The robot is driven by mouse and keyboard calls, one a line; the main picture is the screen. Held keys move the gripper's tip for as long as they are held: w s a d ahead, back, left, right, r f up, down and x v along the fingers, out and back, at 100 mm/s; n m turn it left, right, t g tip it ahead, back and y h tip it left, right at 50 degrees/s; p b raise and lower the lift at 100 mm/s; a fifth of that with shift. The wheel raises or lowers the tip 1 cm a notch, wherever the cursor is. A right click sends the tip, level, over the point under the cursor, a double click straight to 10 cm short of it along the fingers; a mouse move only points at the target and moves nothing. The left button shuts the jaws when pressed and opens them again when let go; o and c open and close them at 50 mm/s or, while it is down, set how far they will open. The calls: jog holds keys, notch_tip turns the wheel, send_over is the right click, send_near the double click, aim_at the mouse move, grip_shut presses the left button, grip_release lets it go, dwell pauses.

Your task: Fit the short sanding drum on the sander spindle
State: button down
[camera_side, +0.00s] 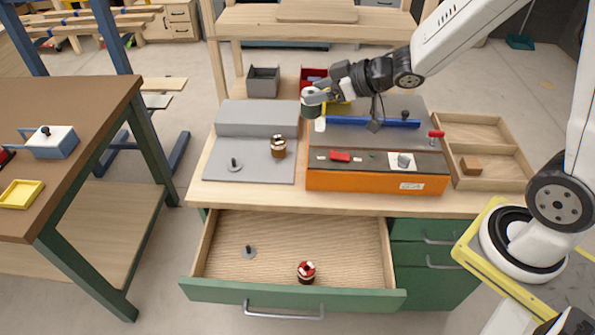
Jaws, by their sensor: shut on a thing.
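My gripper (317,98) is at the end of my arm, above the back left corner of the orange machine. It is shut on a small grey drum-like piece (310,106) with a pale top, held up in the air. The fingers partly hide the piece. A brown-and-white drum (278,147) stands on the grey plate, left of the orange machine. A short dark post on a round base (235,165) stands on the same plate. A red-and-white drum with a dark lower part (306,272) is in the open drawer. I cannot tell which post is the sander spindle.
The orange machine (376,182) carries a blue bar (400,123) and small parts. A wooden tray (505,165) holds a block at right. The open drawer (225,290) juts out in front and holds another post (249,252). Grey and red bins stand behind.

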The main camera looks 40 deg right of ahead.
jog(key=w+d+m+t+h, duration=0.1)
jog(key=d+m+h, duration=0.3)
jog(key=d, duration=1)
jog(key=w+d+m+h, duration=0.2)
jog(key=d+m+h, duration=0.2)
jog(key=d, duration=0.9)
jog(key=shift+s+a+f, duration=0.1)
jog(key=shift+f, duration=1.25)
jog(key=shift+s+a+f, duration=0.1)
jog(key=shift+f, duration=1.2)
jog(key=shift+f, duration=0.1)
jog(key=shift+f, duration=2.45)
jog(key=shift+f, duration=2.15)
grip_release()
